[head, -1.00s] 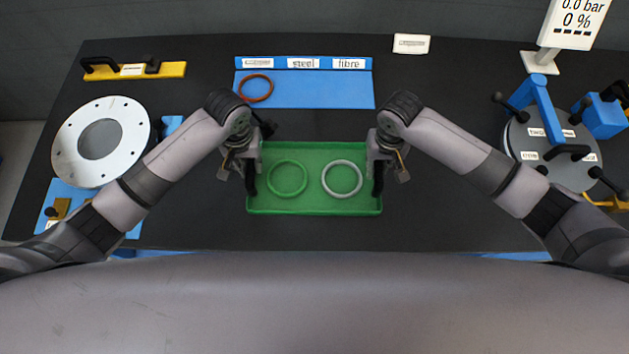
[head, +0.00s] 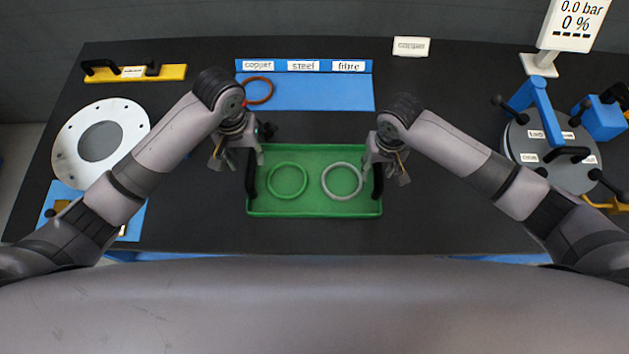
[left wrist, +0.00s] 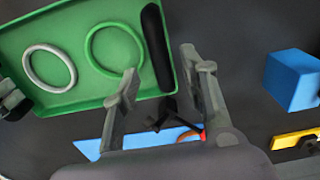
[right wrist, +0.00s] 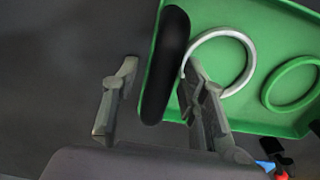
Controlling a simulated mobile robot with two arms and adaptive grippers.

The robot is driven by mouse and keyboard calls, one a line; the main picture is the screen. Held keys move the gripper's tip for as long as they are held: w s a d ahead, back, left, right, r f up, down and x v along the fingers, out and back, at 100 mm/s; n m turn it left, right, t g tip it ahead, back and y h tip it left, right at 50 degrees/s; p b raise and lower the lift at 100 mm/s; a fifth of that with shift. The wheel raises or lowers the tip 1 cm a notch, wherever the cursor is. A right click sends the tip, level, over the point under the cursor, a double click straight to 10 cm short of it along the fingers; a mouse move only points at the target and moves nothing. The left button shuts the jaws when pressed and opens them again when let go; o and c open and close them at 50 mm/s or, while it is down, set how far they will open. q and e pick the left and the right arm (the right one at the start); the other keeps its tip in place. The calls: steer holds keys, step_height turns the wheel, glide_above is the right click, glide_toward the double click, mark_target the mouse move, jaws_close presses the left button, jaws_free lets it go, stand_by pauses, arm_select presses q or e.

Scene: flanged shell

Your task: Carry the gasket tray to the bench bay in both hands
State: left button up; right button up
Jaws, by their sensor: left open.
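The green gasket tray (head: 315,208) lies on the dark bench in the middle of the head view. It holds a green ring (head: 287,180) at left and a pale grey ring (head: 342,181) at right. It has a black left handle (head: 252,174) and a black right handle (head: 378,182). My left gripper (head: 234,158) is open and empty by the left handle; its fingers are apart short of the handle (left wrist: 157,48) in the left wrist view. My right gripper (head: 385,172) is open at the right handle; its parted fingers stand on either side of the handle (right wrist: 166,65) in the right wrist view.
A blue rack (head: 305,95) labelled copper, steel and fibre lies behind the tray with an orange ring (head: 258,90). A white flange disc (head: 70,150) lies at left, a clamped grey lid (head: 550,145) at right. The bench in front of the tray is clear.

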arm_select(q)
step_height(320, 180, up, 6)
arm_select(e)
step_height(320, 180, up, 12)
stand_by(0.6)
arm_select(q)
steer(key=shift+s, duration=0.1)
arm_select(e)
steer(key=shift+s+f, duration=0.1)
